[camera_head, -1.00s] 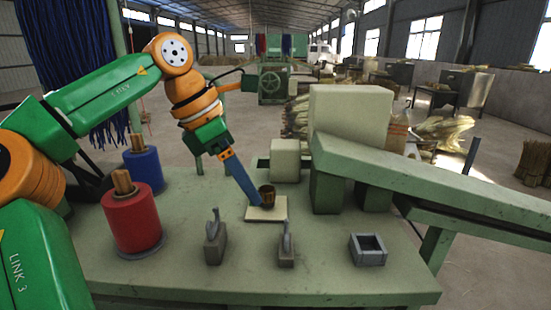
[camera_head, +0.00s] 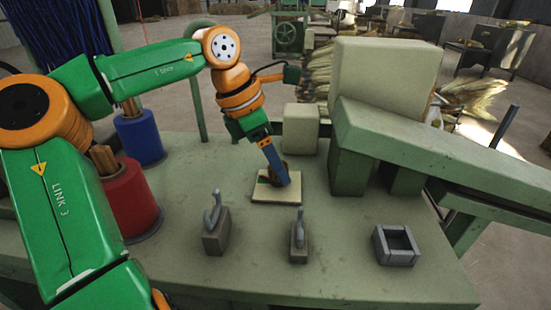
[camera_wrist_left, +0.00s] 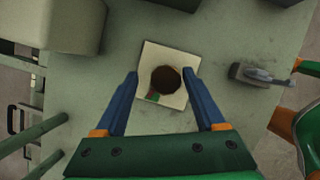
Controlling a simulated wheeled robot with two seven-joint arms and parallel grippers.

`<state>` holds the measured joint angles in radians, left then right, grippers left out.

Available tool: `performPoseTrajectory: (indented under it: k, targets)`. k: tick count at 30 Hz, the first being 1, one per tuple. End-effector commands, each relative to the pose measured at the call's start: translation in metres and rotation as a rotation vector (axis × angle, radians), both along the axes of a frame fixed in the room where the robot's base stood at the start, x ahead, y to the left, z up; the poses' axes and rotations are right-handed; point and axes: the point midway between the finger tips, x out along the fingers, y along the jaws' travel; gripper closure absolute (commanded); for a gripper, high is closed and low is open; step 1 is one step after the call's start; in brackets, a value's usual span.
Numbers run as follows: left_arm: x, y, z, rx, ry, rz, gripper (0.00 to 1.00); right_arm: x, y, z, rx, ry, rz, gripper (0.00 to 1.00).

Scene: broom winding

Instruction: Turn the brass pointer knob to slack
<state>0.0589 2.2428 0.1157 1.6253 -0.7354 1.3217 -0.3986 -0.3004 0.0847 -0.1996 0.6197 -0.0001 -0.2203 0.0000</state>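The brass pointer knob shows in the left wrist view as a dark round knob (camera_wrist_left: 166,80) on a pale square plate (camera_wrist_left: 150,53). A small green mark (camera_wrist_left: 153,96) lies on the plate beside it. In the head view the knob (camera_head: 272,177) is mostly hidden behind my left gripper's blue fingers; the plate (camera_head: 276,194) lies on the green bench. My left gripper (camera_head: 284,182) points down at the knob. In the left wrist view its two fingers (camera_wrist_left: 167,75) are spread wide, one on each side of the knob, with gaps between. My right gripper is not in view.
Two grey lever blocks (camera_head: 215,235) (camera_head: 298,242) and a square grey tray (camera_head: 396,246) stand on the bench front. A red spool (camera_head: 132,195) and a blue spool (camera_head: 140,137) stand left. A green machine with a sloping chute (camera_head: 450,160) fills the right.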

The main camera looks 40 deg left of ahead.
Motion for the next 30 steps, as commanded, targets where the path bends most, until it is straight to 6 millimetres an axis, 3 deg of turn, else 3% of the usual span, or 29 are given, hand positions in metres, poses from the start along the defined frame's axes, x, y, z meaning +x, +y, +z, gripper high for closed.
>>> performPoseTrajectory:
  k: [1,7,30]
  targets:
    - [0.0000,0.0000,0.0002,0.000,0.000,0.000,0.45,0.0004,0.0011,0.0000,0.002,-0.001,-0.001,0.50]
    - [0.0000,0.0000,0.0006,0.000,-0.001,0.000,0.99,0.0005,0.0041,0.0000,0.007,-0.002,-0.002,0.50]
    - [0.0001,0.0001,0.0004,0.002,-0.002,0.035,1.00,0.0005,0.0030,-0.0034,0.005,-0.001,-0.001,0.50]
